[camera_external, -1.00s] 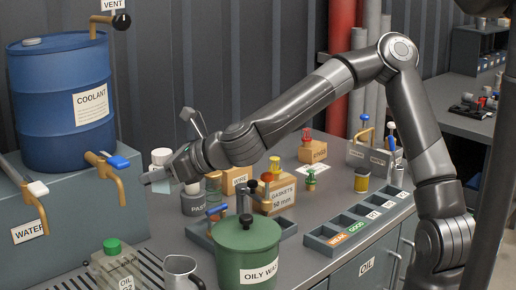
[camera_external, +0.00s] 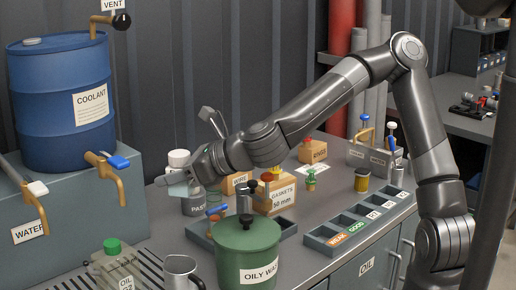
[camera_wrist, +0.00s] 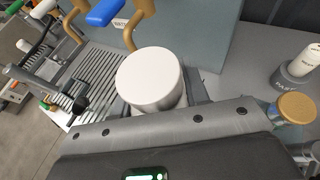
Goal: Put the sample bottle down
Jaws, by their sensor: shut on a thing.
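My gripper (camera_external: 178,182) is shut on the white-capped sample bottle (camera_external: 178,158). Its cap stands above the fingers in the external view. In the wrist view the round white cap (camera_wrist: 148,75) fills the middle, and the bottle's body below it is mostly hidden. I cannot tell whether the bottle touches the bench.
The blue COOLANT drum (camera_external: 62,105) is at left. A tan-lidded jar (camera_wrist: 297,107) and a slatted drain (camera_wrist: 105,75) are near the gripper. A sorting tray (camera_external: 330,238) lies to the right.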

